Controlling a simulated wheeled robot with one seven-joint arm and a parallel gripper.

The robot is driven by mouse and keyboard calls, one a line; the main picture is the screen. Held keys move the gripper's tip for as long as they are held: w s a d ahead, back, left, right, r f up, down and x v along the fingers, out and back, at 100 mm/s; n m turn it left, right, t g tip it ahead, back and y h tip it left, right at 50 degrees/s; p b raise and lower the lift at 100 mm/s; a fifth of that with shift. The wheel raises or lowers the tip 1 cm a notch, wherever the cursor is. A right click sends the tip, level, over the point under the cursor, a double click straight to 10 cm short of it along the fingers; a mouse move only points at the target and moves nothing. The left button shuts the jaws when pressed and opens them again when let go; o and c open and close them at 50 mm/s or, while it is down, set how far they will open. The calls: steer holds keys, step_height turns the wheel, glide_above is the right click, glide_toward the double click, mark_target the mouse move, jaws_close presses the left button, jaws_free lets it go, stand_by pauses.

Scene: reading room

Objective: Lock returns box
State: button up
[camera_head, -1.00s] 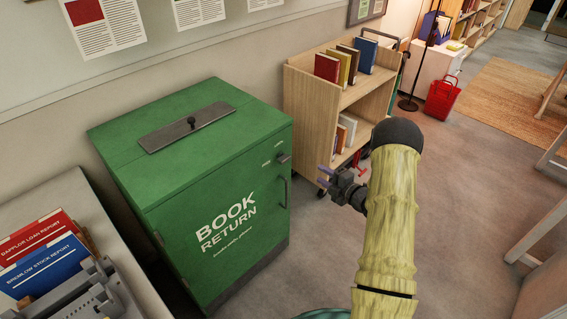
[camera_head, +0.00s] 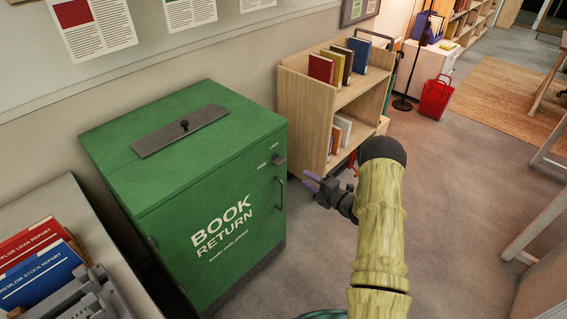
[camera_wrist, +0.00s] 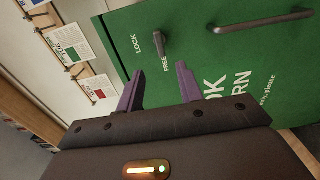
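The green returns box (camera_head: 180,240), lettered "BOOK RETURN", stands against the wall with its door shut. A small dark lock lever (camera_head: 279,160) sits near the door's upper right corner, above the bar handle (camera_head: 281,192). In the wrist view the lever (camera_wrist: 159,46) is beside the words LOCK and FREE; I cannot tell for sure which one it points to. My gripper (camera_head: 308,181) is in front of the door, right of the lever and apart from it. Its two purple fingers (camera_wrist: 160,72) are open and empty, with the lever beyond the gap between them.
A wooden book cart (camera_head: 310,105) stands right of the box, behind my gripper. A grey table (camera_head: 70,205) with report binders is at the left. The floor (camera_head: 450,180) at the right is clear.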

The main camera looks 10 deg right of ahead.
mark_target(283, 162)
steer(key=p+x, duration=0.1)
steer(key=x, duration=1.1)
steer(key=shift+w, duration=0.3)
jaws_close()
